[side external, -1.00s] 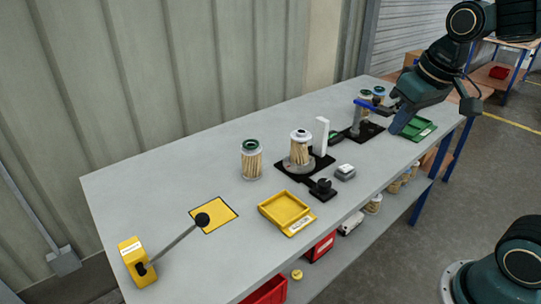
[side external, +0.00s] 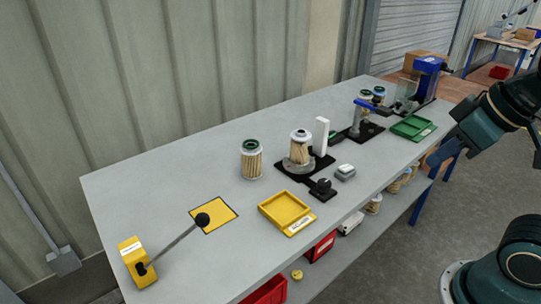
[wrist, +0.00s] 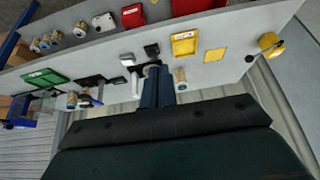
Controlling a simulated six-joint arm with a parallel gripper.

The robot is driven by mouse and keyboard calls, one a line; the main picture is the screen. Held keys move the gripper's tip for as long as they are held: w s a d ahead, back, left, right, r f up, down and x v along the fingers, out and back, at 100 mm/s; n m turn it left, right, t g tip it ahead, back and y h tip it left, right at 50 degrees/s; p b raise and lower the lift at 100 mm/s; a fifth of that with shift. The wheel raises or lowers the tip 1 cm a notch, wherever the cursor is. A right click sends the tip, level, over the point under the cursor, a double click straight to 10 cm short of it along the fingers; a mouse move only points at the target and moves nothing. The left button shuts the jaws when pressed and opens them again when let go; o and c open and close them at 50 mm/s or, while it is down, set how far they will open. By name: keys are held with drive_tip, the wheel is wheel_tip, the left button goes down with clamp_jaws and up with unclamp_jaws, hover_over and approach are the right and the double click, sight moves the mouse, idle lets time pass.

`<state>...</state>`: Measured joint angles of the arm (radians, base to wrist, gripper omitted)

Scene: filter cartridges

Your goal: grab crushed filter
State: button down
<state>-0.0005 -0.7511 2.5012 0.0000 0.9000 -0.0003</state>
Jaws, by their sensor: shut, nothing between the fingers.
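A pleated filter with a green top (side external: 251,160) stands upright on the bench in the side view; one filter also shows in the wrist view (wrist: 180,79), just right of my fingers. A second filter (side external: 299,150) stands upright on a round grey seat on a black base. I cannot tell which filter is crushed. My gripper (wrist: 158,72) is shut and empty in the wrist view, its fingers hiding part of the bench.
A yellow tray (side external: 284,211), a green tray (side external: 412,127), a white upright block (side external: 321,136) and a yellow lever (side external: 137,262) stand on the bench. A blue-framed device (side external: 424,78) is at the far end.

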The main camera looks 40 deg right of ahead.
drive_tip(key=shift+c, duration=2.2)
unclamp_jaws()
drive_tip(key=shift+w+r, duration=0.1)
drive_tip(key=w+d+r+n+g, duration=0.25)
drive_tip(key=w+n, duration=0.25)
drive_tip(key=w, duration=0.6)
drive_tip(key=w+d+r+n+g, duration=0.1)
drive_tip(key=w+r+n, duration=0.3)
drive_tip(key=w, duration=0.7)
drive_tip(key=w+d+f+n+g, duration=0.1)
drive_tip(key=w+d+f+n, duration=0.2)
drive_tip(key=w+f+n, duration=0.2)
drive_tip(key=w+d+f+n+g, duration=0.1)
drive_tip(key=w+f+n, duration=0.5)
drive_tip(key=w, duration=0.6)
drive_tip(key=shift+w+d+f, duration=0.25)
drive_tip(key=shift+d+f, duration=0.5)
drive_tip(key=shift+d, duration=0.15)
